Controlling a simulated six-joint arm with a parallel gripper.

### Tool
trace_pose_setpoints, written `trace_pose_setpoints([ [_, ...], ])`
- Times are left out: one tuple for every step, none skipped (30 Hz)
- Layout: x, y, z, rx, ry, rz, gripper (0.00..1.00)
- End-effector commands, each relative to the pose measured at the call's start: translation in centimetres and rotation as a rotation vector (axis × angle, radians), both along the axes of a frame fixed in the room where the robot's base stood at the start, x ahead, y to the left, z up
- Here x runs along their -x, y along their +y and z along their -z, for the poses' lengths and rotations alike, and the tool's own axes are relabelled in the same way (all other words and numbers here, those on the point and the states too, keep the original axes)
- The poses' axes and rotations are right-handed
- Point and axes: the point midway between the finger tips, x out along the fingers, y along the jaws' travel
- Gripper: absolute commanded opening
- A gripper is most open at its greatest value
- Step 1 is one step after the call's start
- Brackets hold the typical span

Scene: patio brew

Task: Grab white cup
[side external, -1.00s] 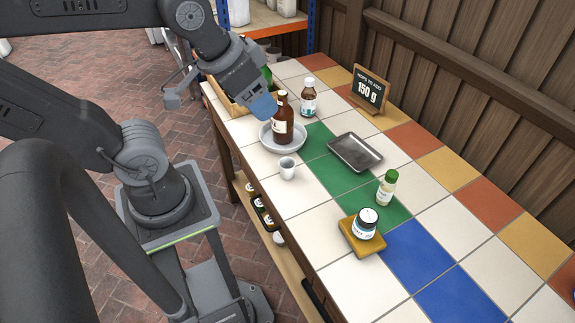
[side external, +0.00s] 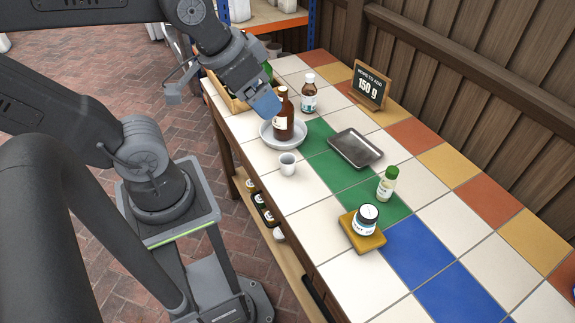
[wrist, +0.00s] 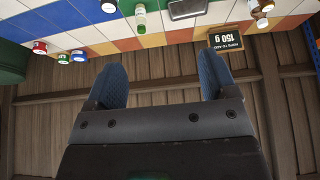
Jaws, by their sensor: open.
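The small white cup (side external: 287,164) stands upright on the white tiles near the counter's front edge in the side external view, just in front of the round grey dish. My gripper (side external: 264,106) is above the counter, over the brown bottle and dish, higher than the cup and apart from it. In the wrist view my gripper (wrist: 165,85) shows two blue fingers spread wide with nothing between them. The cup is not clearly visible in the wrist view, which faces the wooden wall.
A brown bottle (side external: 284,122) stands in the round dish (side external: 263,137). Nearby are a white-capped bottle (side external: 309,96), a metal tray (side external: 355,148), a green-capped bottle (side external: 386,184), a jar (side external: 366,218) on a yellow tray (side external: 349,233) and a sign (side external: 369,87). Tiles right of the cup are clear.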

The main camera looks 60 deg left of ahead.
Motion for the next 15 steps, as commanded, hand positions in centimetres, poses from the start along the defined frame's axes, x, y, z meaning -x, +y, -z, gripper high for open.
trace_pose_setpoints([
  [-0.3,0.2,0.2,0.008,0.010,-0.022,0.79],
  [-0.6,0.3,0.3,0.016,0.019,-0.042,0.79],
  [-1.1,0.5,0.6,0.030,0.034,-0.081,0.79],
  [-1.6,0.7,0.9,0.044,0.047,-0.117,0.79],
  [-2.2,1.0,1.2,0.060,0.063,-0.162,0.79],
  [-3.1,1.4,1.8,0.084,0.088,-0.231,0.79],
  [-3.7,1.8,2.3,0.103,0.107,-0.287,0.79],
  [-4.5,2.2,2.8,0.124,0.125,-0.349,0.79],
  [-5.4,2.8,3.6,0.149,0.151,-0.433,0.79],
  [-6.1,3.3,4.3,0.168,0.169,-0.496,0.79],
  [-6.7,3.8,5.0,0.187,0.187,-0.558,0.79],
  [-7.6,4.4,6.0,0.210,0.211,-0.643,0.79],
  [-8.2,5.0,6.7,0.227,0.227,-0.707,0.79],
  [-8.7,5.5,7.5,0.242,0.244,-0.772,0.79],
  [-9.4,6.2,8.7,0.263,0.264,-0.858,0.79],
])
